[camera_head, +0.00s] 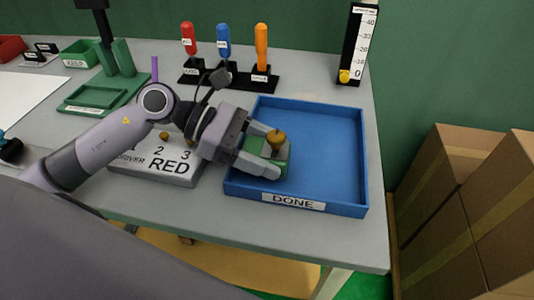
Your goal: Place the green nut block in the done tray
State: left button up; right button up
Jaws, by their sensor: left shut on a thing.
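The green nut block (279,154) is in my left gripper (272,154), with a brass-coloured nut (275,137) on its top. My left gripper is shut on the block. It holds the block over the left part of the blue done tray (347,203), near the tray's front left. I cannot tell whether the block touches the tray floor. The block's left side is partly hidden by the fingers. The rest of the tray looks empty. My right gripper is not in view.
A grey board marked RED (180,178) lies left of the tray, partly under my left arm. Red, blue and orange-handled screwdrivers (261,42) stand in black holders behind. A scale post (356,45) stands at the back right. Cardboard boxes (440,185) are beyond the table's right edge.

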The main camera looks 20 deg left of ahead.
pick_arm(q)
jog(key=shift+f, duration=0.5)
jog(key=shift+f, duration=0.1)
jog(key=o, duration=0.9)
jog(key=shift+f+b, duration=0.15)
jog(key=shift+b, duration=0.15)
jog(key=o, duration=0.4)
jog(key=shift+r, duration=0.2)
